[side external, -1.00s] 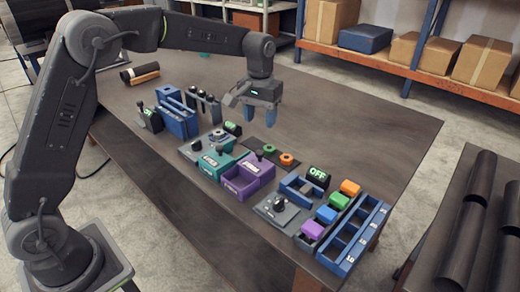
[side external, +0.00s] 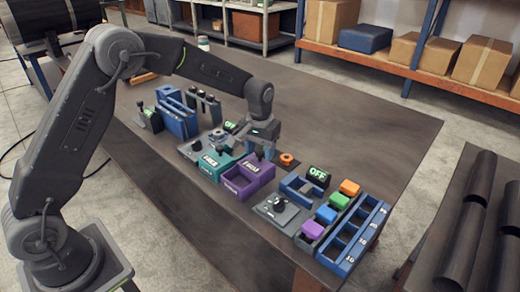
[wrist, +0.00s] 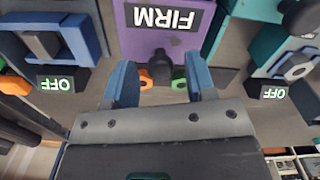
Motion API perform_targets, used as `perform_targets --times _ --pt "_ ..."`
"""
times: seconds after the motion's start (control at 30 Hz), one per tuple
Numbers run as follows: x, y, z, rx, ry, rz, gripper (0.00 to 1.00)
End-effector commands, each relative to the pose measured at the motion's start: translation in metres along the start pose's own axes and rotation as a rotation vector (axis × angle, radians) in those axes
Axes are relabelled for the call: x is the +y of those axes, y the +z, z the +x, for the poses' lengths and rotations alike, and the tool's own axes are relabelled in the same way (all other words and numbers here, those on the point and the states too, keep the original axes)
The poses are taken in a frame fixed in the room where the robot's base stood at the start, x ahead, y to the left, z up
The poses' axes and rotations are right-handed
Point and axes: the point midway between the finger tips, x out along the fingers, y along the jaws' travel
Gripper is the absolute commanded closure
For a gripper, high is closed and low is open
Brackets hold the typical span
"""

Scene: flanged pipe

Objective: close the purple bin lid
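The purple bin (side external: 257,186) stands on the table with an open compartment at its front. Its purple lid (side external: 246,165), with a label, lies toward the back of the bin. In the wrist view the lid (wrist: 185,42) shows its FIRM label upside down at the top, with a dark knob (wrist: 163,66) below the label. My gripper (wrist: 158,66) is open, one blue finger on each side of the knob, with gaps between. In the side view my gripper (side external: 261,150) is low at the back of the lid. Contact with the lid cannot be told.
A teal bin (side external: 212,172) stands close on the left. An orange ring (side external: 287,159) lies behind to the right. A grey switch box (side external: 275,210), an OFF sign (side external: 318,175) and a blue rack (side external: 352,243) stand to the right.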

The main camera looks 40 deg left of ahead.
Motion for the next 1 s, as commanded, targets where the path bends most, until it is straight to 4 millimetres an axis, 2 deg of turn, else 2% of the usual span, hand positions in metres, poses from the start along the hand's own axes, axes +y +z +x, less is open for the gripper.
perform_targets --times 0.07,0.5,0.77,0.87,1.0 --pt "0.0 0.0 0.0 0.0 0.0 0.0 0.57" --pt "0.0 0.0 -0.001 0.0 0.0 0.0 0.99" --pt "0.0 0.001 -0.001 0.0 0.001 0.0 1.0" --pt "-0.002 0.008 -0.001 -0.001 0.0 0.0 1.0" --pt "-0.008 0.029 -0.002 -0.001 -0.001 -0.001 1.0"
